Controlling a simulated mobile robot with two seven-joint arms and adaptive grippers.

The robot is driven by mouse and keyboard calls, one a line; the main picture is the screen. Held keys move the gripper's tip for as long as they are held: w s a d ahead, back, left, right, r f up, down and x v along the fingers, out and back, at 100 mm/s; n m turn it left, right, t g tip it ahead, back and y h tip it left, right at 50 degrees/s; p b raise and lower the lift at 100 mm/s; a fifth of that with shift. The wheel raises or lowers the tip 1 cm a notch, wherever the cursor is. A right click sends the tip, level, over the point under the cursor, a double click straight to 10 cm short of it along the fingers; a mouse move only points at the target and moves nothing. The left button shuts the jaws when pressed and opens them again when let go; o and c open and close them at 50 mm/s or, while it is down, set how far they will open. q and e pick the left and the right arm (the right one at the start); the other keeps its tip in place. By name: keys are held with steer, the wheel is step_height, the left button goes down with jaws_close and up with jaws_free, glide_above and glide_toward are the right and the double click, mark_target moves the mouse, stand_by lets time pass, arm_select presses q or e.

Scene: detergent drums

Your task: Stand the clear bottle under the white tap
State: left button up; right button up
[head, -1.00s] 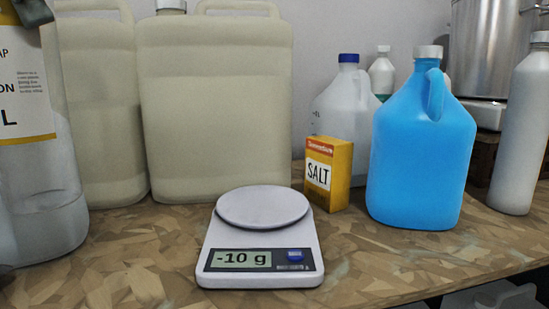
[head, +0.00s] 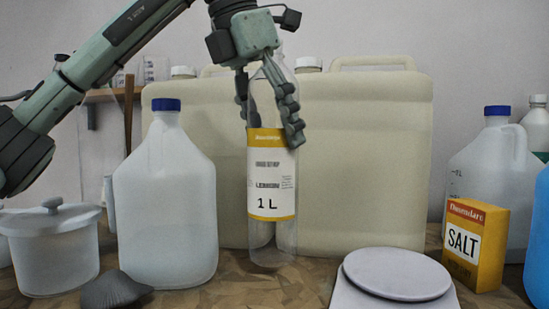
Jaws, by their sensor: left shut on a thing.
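The clear bottle (head: 271,235) is upright in the middle of the head view, with a white and yellow label marked 1 L. My left gripper (head: 271,128) comes down from above and is shut on its upper part, one finger on each side. The gripper hides part of the bottle's neck and top. The bottle's base is close to the bench surface; I cannot tell if it touches. No white tap shows in this view. My right gripper is not in view.
Large beige canisters (head: 365,160) stand behind the bottle. A blue-capped jug (head: 165,205) is close on its left, with a lidded white pot (head: 52,255) farther left. A dark shell-like thing (head: 115,290) lies in front. A scale (head: 398,274) and a salt box (head: 474,245) are right.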

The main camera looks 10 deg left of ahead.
mark_target(274, 158)
arm_select(q)
steer(key=shift+f, duration=2.05)
steer(key=shift+b, duration=0.3)
steer(key=shift+f, duration=0.2)
steer(key=o, duration=1.2)
steer(key=shift+c, duration=0.2)
steer(key=shift+r, duration=0.1)
